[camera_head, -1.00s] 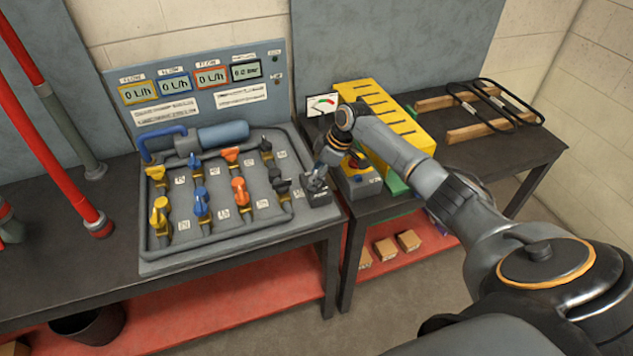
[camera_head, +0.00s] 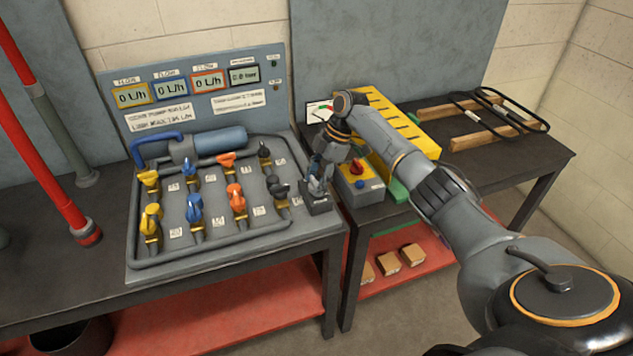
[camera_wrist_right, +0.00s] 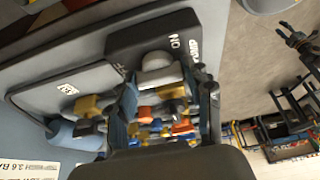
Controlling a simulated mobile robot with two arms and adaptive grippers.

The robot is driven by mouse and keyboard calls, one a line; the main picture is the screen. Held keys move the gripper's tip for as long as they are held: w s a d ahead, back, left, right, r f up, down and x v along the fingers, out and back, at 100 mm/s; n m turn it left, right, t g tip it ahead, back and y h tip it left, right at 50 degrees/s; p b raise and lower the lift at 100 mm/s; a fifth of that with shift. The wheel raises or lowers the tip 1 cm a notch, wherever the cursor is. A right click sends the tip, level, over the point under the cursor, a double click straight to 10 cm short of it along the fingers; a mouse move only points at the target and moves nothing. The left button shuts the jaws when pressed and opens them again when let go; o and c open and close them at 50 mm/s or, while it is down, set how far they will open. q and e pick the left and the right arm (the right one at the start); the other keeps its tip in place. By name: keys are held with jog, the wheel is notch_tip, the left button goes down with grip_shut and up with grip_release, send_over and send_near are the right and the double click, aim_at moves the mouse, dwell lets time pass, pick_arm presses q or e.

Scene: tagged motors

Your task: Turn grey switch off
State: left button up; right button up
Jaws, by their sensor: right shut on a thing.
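The grey switch is a light grey knob (camera_wrist_right: 158,68) on a dark box (camera_head: 318,206) at the right front corner of the grey valve panel (camera_head: 180,262). The right wrist view shows the lettering "ON" on the box beside the knob. My right gripper (camera_head: 319,186) is at the top of this box, and its fingers (camera_wrist_right: 168,92) stand on both sides of the knob, shut on it. In the head view the gripper hides the knob, so its setting cannot be told there.
Right of the switch stands a grey box with a red knob (camera_head: 356,167), close to my gripper. Behind it are a yellow rack (camera_head: 412,128) and a gauge. Several blue, orange, yellow and black valves (camera_head: 192,209) fill the panel to the left.

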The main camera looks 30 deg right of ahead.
jog(key=shift+f, duration=0.1)
jog(key=o, duration=1.2)
jog(key=shift+c, duration=0.2)
jog(key=shift+d+r, duration=0.1)
jog(key=shift+r, duration=0.15)
jog(key=v, duration=1.1)
jog(key=shift+r, duration=0.2)
jog(key=shift+s+d+f, duration=0.1)
